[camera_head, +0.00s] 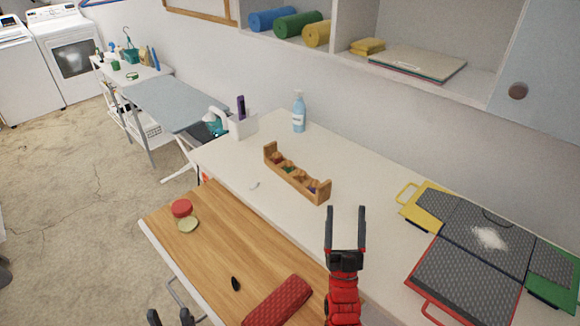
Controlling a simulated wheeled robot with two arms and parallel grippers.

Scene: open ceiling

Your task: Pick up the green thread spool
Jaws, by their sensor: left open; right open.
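A wooden rack (323,196) with several small thread spools stands on the white counter. A small green spool (288,169) seems to sit in it, between a red one at the far end and a purple one at the near end; it is tiny and partly hidden by the rack's side. My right gripper (346,228) is open and empty, to the right of and nearer than the rack, its fingers pointing away from me. My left gripper (171,318) is at the bottom edge, mostly cut off, open, far from the rack.
A wooden board (215,240) in front holds a red rolled item (278,300), a red round item (181,208) and a dark oval item (235,284). A blue bottle (299,113) stands behind the rack. Grey-topped panels (470,270) lie at right.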

